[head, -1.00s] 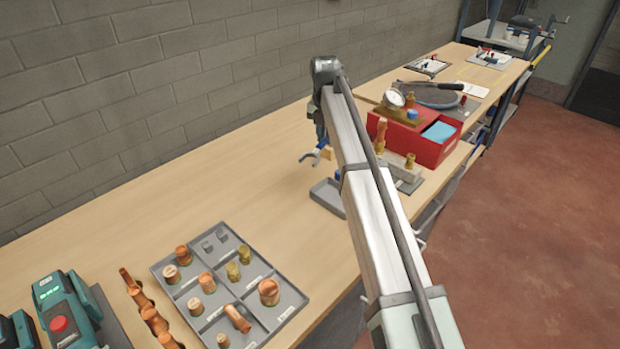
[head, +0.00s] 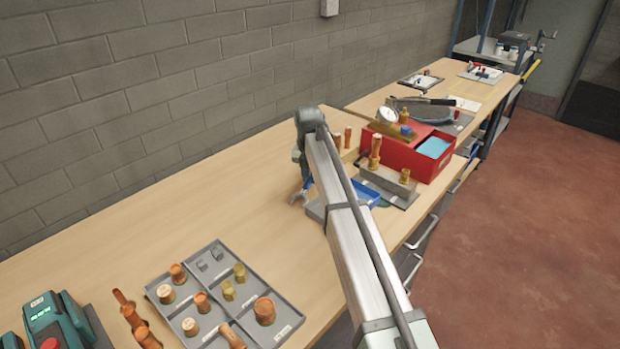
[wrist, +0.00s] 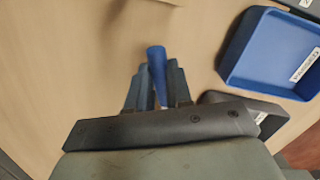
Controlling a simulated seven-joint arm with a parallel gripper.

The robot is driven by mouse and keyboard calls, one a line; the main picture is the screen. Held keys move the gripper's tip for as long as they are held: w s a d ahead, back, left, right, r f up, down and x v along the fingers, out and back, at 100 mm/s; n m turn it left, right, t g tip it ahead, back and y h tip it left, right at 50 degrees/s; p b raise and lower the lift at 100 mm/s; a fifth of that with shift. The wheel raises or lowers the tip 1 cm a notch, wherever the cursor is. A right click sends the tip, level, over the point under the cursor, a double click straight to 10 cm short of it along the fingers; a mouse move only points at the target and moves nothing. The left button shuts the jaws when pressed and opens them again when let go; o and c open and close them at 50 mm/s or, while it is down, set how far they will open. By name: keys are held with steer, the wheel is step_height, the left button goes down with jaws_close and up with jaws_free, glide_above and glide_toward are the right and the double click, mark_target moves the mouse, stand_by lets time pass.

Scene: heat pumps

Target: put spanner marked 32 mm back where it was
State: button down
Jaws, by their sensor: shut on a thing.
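My gripper (wrist: 157,85) is shut on a blue-handled spanner (wrist: 156,60), whose handle end shows between the fingers in the wrist view. In the head view the spanner's grey open jaw (head: 298,194) hangs over the bench at the left of my arm. Its size mark cannot be read. A blue tray (wrist: 268,75) with a white label lies to the right of my gripper in the wrist view; part of it shows right of my arm in the head view (head: 368,192). A dark grey tray (wrist: 270,122) lies beside it, partly hidden in the head view.
A grey compartment tray (head: 290,318) holds several copper and brass fittings at the front. A red box (head: 407,158) and a grey block with fittings (head: 388,180) stand beyond my arm. The bench (head: 200,210) is clear between the wall and the trays.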

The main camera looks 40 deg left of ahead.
mark_target(309, 180)
steer(key=shift+f, duration=0.5)
steer(key=c, duration=1)
jaws_free()
steer(key=shift+f, duration=0.15)
steer(key=shift+c, duration=0.2)
step_height(309, 180, up, 12)
steer(key=s, duration=0.1)
steer(key=shift+d, duration=0.2)
